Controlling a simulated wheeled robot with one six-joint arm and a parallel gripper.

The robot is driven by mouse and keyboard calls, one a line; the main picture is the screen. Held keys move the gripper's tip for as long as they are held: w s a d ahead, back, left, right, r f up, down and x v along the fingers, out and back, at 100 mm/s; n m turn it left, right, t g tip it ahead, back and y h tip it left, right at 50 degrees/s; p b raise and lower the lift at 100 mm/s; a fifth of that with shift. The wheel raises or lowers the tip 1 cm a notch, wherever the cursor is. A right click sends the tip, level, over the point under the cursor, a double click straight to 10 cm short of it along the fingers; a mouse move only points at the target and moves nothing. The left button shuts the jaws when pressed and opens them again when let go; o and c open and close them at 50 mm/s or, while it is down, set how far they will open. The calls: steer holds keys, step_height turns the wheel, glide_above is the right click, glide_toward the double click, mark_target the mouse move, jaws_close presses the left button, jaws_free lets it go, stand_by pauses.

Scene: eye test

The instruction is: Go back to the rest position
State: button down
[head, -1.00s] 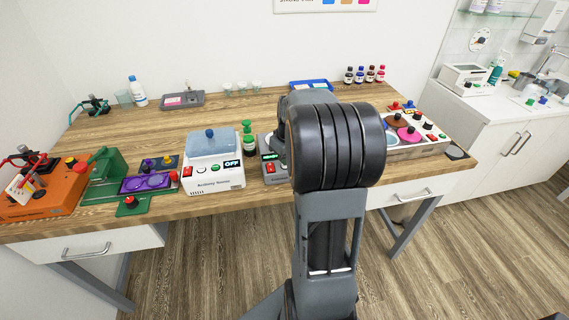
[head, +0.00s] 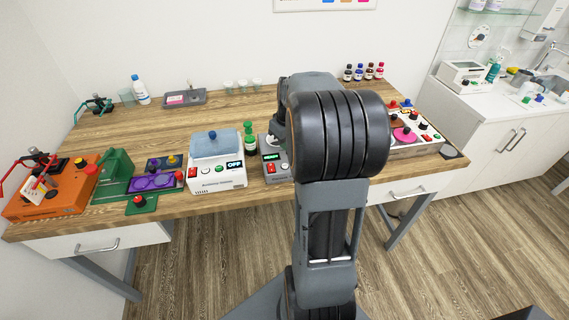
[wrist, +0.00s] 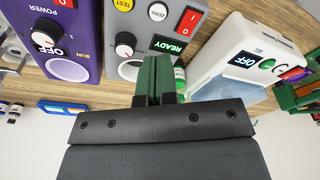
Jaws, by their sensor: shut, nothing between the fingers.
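My gripper (wrist: 155,62) shows in the wrist view as two dark green fingers closed together, with nothing between them. It is in front of a grey device (wrist: 152,28) with a lit READY display, and I cannot tell whether it touches it. In the head view my own arm fills the middle and hides the gripper. The same grey device (head: 270,170) shows partly there, just left of my arm.
A white device (head: 217,176) with an OFF display and a green-capped bottle (head: 250,140) stand close left of my arm. An orange box (head: 50,198) is far left. A white panel with knobs (head: 425,146) is right. In the wrist view a purple device (wrist: 65,45) stands beside the grey one.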

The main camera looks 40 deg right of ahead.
stand_by(0.5)
steer(key=shift+s+f+m, duration=0.1)
steer(key=shift+f+m, duration=0.15)
steer(key=shift+m, duration=0.35)
steer(key=shift+s+a+f+m+g, duration=0.35)
steer(key=shift+s+f+m, duration=0.25)
steer(key=shift+s, duration=0.15)
steer(key=s+a+r+t, duration=0.1)
steer(key=s+a, duration=0.4)
steer(key=a, duration=0.5)
steer(key=s+a+r+n+t, duration=0.1)
steer(key=s+a+r, duration=0.3)
steer(key=a, duration=0.6)
steer(key=shift+s+n+t, duration=0.3)
steer(key=shift+s+t, duration=0.15)
steer(key=shift+s, duration=0.25)
steer(key=shift+a+r, duration=0.1)
